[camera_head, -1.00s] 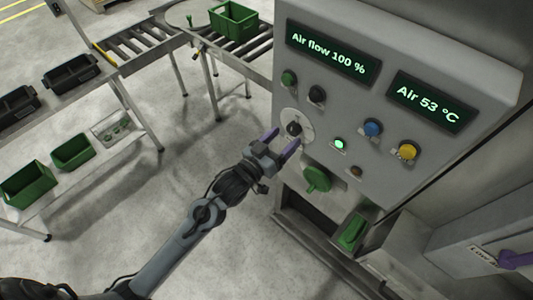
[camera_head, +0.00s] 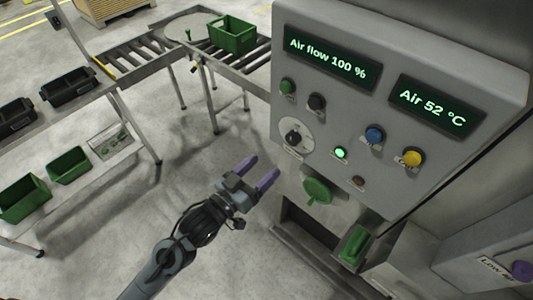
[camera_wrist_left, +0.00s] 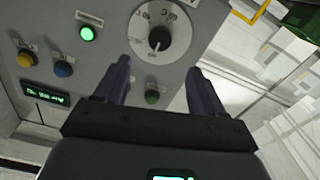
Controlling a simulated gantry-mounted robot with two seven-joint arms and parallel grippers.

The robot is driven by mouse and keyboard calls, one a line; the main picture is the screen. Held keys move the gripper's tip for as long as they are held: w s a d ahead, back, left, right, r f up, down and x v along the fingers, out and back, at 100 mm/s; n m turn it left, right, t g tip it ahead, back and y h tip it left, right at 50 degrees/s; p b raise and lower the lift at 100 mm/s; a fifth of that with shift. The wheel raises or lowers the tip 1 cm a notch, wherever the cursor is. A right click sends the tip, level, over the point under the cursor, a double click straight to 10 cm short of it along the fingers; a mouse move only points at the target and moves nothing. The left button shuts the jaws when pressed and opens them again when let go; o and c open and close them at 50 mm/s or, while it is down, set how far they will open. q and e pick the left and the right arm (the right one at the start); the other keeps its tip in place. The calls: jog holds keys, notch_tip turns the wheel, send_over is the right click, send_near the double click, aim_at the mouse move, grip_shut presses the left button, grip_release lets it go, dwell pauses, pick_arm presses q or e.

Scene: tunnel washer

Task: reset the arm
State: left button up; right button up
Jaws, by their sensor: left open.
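My left gripper (camera_head: 256,171) is open, with its two purple fingers apart and nothing between them. It hangs in free air in front of and below-left of the grey control panel (camera_head: 340,110). The black rotary knob (camera_head: 293,138) on its pale round dial is up and right of the fingers, clear of them. In the left wrist view the open fingers (camera_wrist_left: 158,85) point toward the panel, with the dial knob (camera_wrist_left: 158,38) beyond them and a lit green button (camera_wrist_left: 87,34) to the left. My right gripper is not in view.
The panel also carries a blue button (camera_head: 374,135), a yellow button (camera_head: 412,158) and a green handle (camera_head: 317,191) below. A roller conveyor (camera_head: 130,45) bears a green crate (camera_head: 232,36). A shelf with green bins (camera_head: 68,165) stands left. Open floor lies between.

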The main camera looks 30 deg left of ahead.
pick_arm(q)
jog(key=s+a+f+m+g+y+p, duration=0.1)
jog(key=s+f+g+y+p, duration=0.1)
jog(key=s+f+g, duration=0.5)
jog(key=s+a+f+g+y+p, duration=0.1)
jog(key=s+f+g+p, duration=0.1)
jog(key=s+f+g, duration=0.5)
jog(key=s, duration=0.5)
jog(key=shift+s+a+m+y, duration=0.15)
jog(key=shift+s+m+y, duration=0.2)
jog(key=shift+m+y, duration=0.05)
